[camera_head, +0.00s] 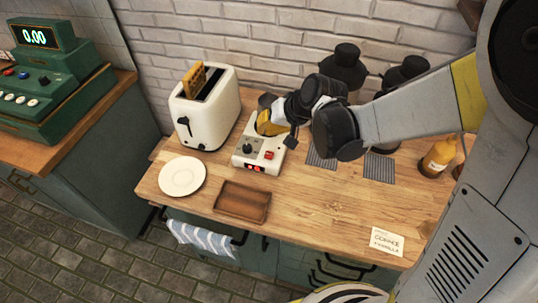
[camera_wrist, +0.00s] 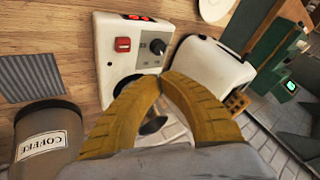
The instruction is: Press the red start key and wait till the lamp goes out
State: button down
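A white device (camera_head: 243,161) stands on the wooden counter, with a red key (camera_head: 268,155), a black knob (camera_head: 247,148) and glowing red lights (camera_head: 255,168) on its front edge. In the wrist view the red key (camera_wrist: 123,44), the knob (camera_wrist: 157,47) and the lit red lights (camera_wrist: 140,17) are all in plain sight. My gripper (camera_head: 266,127) is over the rear part of the device, behind the key. Its yellow fingertips (camera_wrist: 163,80) meet and look empty; they are apart from the key. Part of the device's rear is hidden by the fingers.
A white toaster (camera_head: 210,115) with a waffle-like piece stands left of the device. A white plate (camera_head: 182,177) and brown tray (camera_head: 240,203) lie in front. Dark canisters stand behind my arm; an amber bottle (camera_head: 438,157) is at right. The front right counter is mostly clear.

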aim_at(266, 153)
notch_tip(266, 153, down, 7)
jog(key=b, duration=0.5)
jog(key=shift+f, duration=0.15)
dwell(1.0)
jog(key=shift+f+b, duration=0.4)
jog(key=shift+b, duration=0.25)
jog(key=shift+f+b, duration=0.4)
jog(key=shift+f, duration=0.05)
dwell(0.3)
dwell(0.4)
jog(key=shift+r+p, duration=0.65)
jog(key=shift+r, duration=0.25)
jog(key=shift+r, duration=0.1)
notch_tip(266, 153, up, 5)
jog(key=p, duration=0.4)
